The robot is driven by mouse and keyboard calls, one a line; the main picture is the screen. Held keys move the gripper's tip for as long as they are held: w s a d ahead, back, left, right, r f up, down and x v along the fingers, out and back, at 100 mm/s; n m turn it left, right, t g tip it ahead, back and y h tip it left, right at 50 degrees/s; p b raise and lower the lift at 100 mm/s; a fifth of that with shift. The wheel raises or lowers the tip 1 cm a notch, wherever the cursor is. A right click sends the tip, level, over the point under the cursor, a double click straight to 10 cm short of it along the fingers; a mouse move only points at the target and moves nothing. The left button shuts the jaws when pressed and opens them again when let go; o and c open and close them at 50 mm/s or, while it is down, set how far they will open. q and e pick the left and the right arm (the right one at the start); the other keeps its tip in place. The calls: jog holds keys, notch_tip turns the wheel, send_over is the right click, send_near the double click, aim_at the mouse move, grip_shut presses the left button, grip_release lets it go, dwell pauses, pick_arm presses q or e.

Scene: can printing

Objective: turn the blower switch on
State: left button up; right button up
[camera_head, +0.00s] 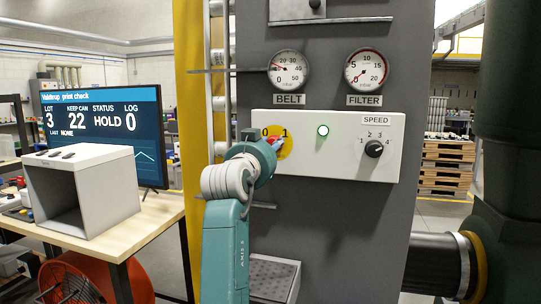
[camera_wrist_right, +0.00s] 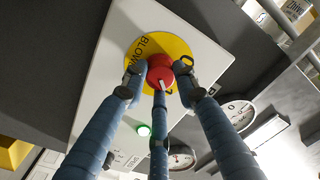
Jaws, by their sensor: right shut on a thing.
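The blower switch is a red knob (camera_wrist_right: 160,70) on a yellow disc (camera_wrist_right: 150,45) lettered "BLOW…" in the right wrist view. In the head view the disc (camera_head: 284,150) shows "0" and "1" above the knob (camera_head: 277,142). My right gripper (camera_wrist_right: 160,78) has its fingers closed around the knob. A white mark shows on the knob's lower side in the wrist view; I cannot tell exactly which number it points at. In the head view my right wrist covers the disc's left and lower part. My left gripper is not in view.
The white panel (camera_head: 345,155) also carries a lit green lamp (camera_head: 323,131) and a black speed knob (camera_head: 374,149). BELT (camera_head: 288,69) and FILTER (camera_head: 367,69) gauges sit above. A monitor (camera_head: 107,125) reading HOLD and a grey open box (camera_head: 84,190) stand on the left table.

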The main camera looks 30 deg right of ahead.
jog(key=shift+r+m+b, duration=0.3)
jog(key=shift+r+m, duration=0.05)
jog(key=shift+m, duration=0.35)
jog(key=o, duration=1.1)
jog(key=shift+s, duration=0.1)
jog(key=shift+o, duration=0.2)
jog(key=shift+f, duration=0.15)
